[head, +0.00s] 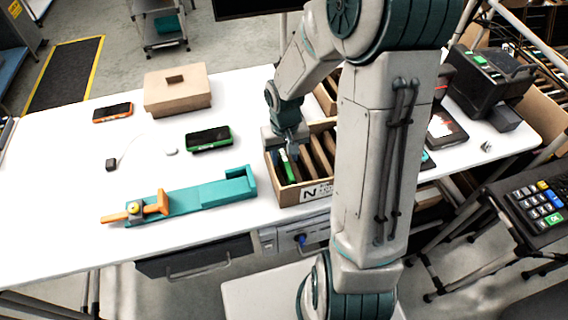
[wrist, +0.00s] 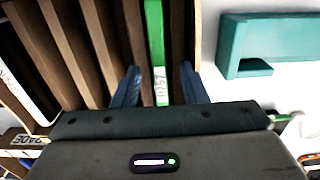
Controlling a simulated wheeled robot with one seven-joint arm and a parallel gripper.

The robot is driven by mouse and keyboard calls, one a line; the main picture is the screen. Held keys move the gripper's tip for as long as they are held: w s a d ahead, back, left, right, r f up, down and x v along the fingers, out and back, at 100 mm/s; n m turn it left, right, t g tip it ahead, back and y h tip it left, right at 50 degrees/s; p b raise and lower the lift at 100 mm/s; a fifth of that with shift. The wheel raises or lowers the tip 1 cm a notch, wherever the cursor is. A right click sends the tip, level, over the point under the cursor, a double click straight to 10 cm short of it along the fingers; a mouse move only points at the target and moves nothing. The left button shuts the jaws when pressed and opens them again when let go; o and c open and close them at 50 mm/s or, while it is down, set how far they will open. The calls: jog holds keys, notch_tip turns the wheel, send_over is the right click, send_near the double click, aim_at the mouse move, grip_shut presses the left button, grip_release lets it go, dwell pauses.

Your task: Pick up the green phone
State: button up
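A thin green item, likely a phone on edge, stands in a slot of the cardboard carton (head: 300,192); it shows in the head view (head: 289,168) and in the wrist view (wrist: 155,45), with small printed characters on it. My gripper (wrist: 159,68) is open over the carton, one finger on each side of the green item, with gaps visible between. In the head view my gripper (head: 288,150) points down at the carton's left part. Another green-cased phone (head: 208,138) with a dark screen lies flat on the white table (head: 60,200).
Brown dividers (wrist: 100,40) stand close beside the fingers. A teal fixture (head: 205,195) with an orange clamp (head: 135,208) lies left of the carton. A black device (head: 490,75) stands at right.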

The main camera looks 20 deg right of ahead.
jog(key=shift+f, duration=0.3)
jog(key=shift+c, duration=0.3)
grip_shut()
jog(key=shift+r, duration=0.15)
